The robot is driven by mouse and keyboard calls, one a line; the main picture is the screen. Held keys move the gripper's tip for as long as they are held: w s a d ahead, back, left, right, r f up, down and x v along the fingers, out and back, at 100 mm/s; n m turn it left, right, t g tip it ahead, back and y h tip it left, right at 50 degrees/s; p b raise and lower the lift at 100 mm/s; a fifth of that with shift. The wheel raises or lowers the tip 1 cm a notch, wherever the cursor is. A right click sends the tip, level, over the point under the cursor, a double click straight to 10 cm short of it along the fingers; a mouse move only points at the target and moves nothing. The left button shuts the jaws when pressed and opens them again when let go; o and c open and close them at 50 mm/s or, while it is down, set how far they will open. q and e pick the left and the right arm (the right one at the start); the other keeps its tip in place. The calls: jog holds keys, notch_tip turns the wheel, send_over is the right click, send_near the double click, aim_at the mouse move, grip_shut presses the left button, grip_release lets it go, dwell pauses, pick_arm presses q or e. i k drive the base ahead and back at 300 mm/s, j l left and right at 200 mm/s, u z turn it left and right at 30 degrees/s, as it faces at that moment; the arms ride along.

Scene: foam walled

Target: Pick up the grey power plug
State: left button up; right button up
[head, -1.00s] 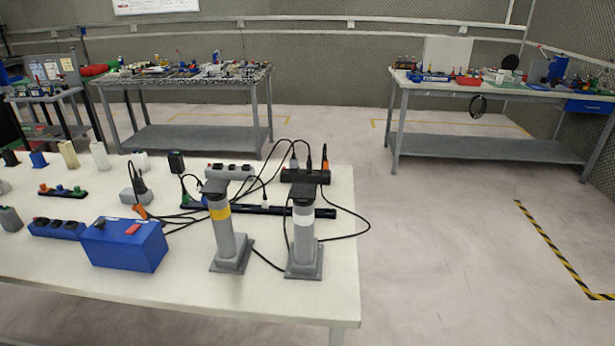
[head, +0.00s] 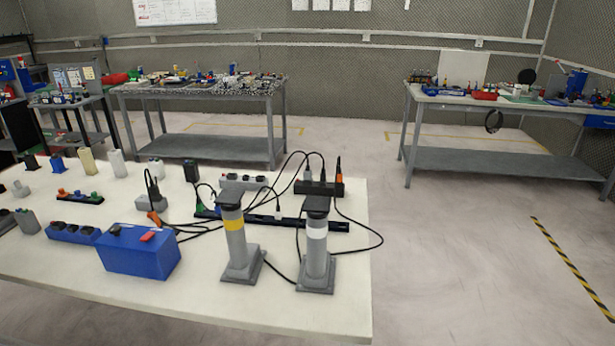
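No gripper of mine is in the head view. Several grey items that may be the power plug are on the white table (head: 330,322). A dark grey block-like piece (head: 27,221) stands at the table's left, and a small light grey piece (head: 20,190) lies behind it. A grey plug (head: 307,174) with a black cable sits in a black power strip (head: 328,188) at the back right. A grey block (head: 150,203) has a black plug on it. I cannot tell which of these is the task's plug.
A blue box (head: 138,251) stands at the front. Loose black cables cross the middle. Floor to the right is clear.

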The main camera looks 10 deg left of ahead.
aim_at(308, 174)
jog(key=z, duration=1)
jog(key=i+l+z, duration=0.1)
jog(key=z, duration=0.3)
jog(key=i+z, duration=0.1)
jog(key=z, duration=0.25)
jog(key=i+l+z, duration=0.1)
jog(key=z, duration=0.3)
jog(key=i+u, duration=0.4)
jog(key=i, duration=0.2)
jog(key=i+l+u, duration=0.15)
jog(key=i+u, duration=0.25)
jog(key=i, duration=0.15)
jog(key=i+j+u, duration=0.1)
jog(key=i+u, duration=0.5)
jog(key=u, duration=0.15)
jog(key=i+u, duration=0.35)
jog(key=i+l+u, duration=0.1)
jog(key=i+u, duration=0.35)
jog(key=i, duration=0.8)
jog(key=i+l+u, duration=0.1)
jog(key=i, duration=1.3)
jog(key=i+u, duration=0.45)
jog(key=i+l+u, duration=0.15)
jog(key=i+u, duration=0.3)
jog(key=i, duration=0.2)
